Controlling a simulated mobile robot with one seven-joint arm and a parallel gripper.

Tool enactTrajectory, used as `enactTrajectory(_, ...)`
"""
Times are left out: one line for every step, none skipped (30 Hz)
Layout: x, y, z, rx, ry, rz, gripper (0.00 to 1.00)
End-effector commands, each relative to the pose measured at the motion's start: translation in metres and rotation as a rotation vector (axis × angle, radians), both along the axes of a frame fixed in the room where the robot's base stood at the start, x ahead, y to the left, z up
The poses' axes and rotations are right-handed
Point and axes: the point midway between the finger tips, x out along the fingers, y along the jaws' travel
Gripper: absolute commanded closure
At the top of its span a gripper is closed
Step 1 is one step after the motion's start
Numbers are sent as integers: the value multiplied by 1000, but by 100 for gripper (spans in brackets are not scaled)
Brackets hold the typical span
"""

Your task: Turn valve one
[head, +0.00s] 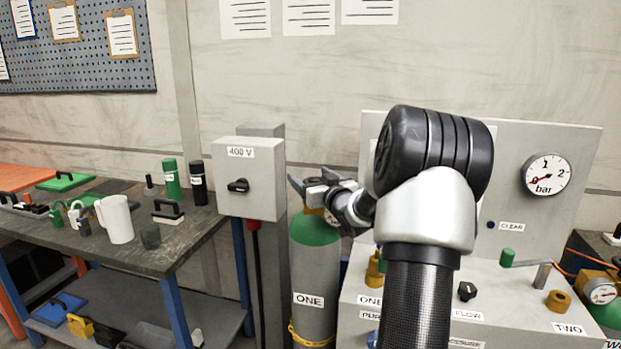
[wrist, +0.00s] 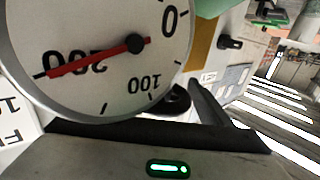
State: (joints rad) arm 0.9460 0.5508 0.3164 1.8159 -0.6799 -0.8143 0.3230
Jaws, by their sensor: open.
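Cylinder ONE (head: 317,272), grey with a green shoulder, stands upright between the switch box and the panel bench in the head view. My gripper (head: 312,181) is at its top, with the jaws apart around or just beside the valve head; I cannot tell whether they touch it. The valve is mostly hidden behind my gripper and wrist. In the wrist view, a round pressure gauge (wrist: 105,75) fills the upper left, its red needle near 200. A dark finger of my gripper (wrist: 215,105) shows beyond it; what lies between the fingers is hidden.
The grey 400 V switch box (head: 250,178) stands close left of my gripper. The panel bench (head: 525,285) on the right carries a bar gauge (head: 546,174), a FLOW knob (head: 467,291) and brass fittings. A cluttered workbench (head: 150,250) is at the left.

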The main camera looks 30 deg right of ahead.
Motion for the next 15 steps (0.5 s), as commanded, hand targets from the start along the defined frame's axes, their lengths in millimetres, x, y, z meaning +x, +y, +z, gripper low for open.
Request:
enactTrajectory(2, 0, 0, 0, 1, 0, 26)
enactTrajectory(2, 0, 0, 0, 1, 0, 26)
enactTrajectory(2, 0, 0, 0, 1, 0, 26)
enactTrajectory(2, 0, 0, 0, 1, 0, 26)
enactTrajectory(2, 0, 0, 0, 1, 0, 26)
enactTrajectory(2, 0, 0, 0, 1, 0, 26)
enactTrajectory(2, 0, 0, 0, 1, 0, 26)
enactTrajectory(2, 0, 0, 0, 1, 0, 26)
enactTrajectory(2, 0, 0, 0, 1, 0, 30)
enactTrajectory(2, 0, 0, 0, 1, 0, 35)
enactTrajectory(2, 0, 0, 0, 1, 0, 40)
enactTrajectory(2, 0, 0, 0, 1, 0, 47)
enactTrajectory(2, 0, 0, 0, 1, 1, 52)
enactTrajectory(2, 0, 0, 0, 1, 0, 57)
enactTrajectory(2, 0, 0, 0, 1, 1, 64)
